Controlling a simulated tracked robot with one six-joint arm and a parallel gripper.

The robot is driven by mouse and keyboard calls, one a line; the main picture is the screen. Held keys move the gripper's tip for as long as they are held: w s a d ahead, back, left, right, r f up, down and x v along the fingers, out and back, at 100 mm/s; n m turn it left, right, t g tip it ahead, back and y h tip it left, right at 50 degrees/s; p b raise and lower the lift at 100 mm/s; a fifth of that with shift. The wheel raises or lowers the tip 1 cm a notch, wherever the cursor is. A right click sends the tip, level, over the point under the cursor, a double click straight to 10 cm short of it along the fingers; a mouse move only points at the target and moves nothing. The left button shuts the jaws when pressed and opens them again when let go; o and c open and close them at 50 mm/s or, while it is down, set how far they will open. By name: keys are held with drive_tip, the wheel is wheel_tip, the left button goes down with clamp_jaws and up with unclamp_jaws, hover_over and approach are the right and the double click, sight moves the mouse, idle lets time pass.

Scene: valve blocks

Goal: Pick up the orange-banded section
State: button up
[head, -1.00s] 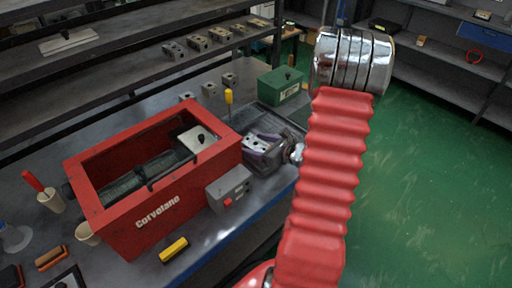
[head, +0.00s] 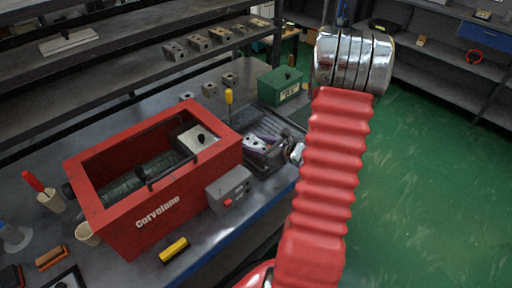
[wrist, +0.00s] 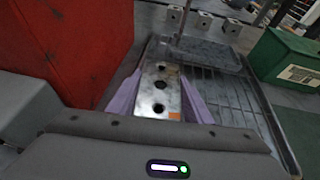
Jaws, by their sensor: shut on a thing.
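The orange-banded section is a grey metal block with dark holes and small orange patches. In the wrist view the section (wrist: 158,92) lies lengthwise between the two purple fingers of my gripper (wrist: 160,80). The fingers are shut on its two long sides. In the head view my gripper (head: 258,145) is over the near end of the dark ribbed tray (head: 270,125), right of the red machine. The section is small there and partly covered by the fingers and wrist. I cannot tell whether its underside touches the tray.
The red machine (head: 165,215) stands close on the left, with a grey switch box (head: 230,188) at its front. A green box (head: 280,86) stands behind the tray. Similar metal blocks (head: 209,90) stand on the bench behind, and several more on the shelf. A yellow-handled tool (head: 228,97) stands upright behind the gripper.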

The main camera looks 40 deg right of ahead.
sight(256, 143)
drive_tip(key=shift+c, duration=1.2)
drive_tip(key=shift+r, duration=5.05)
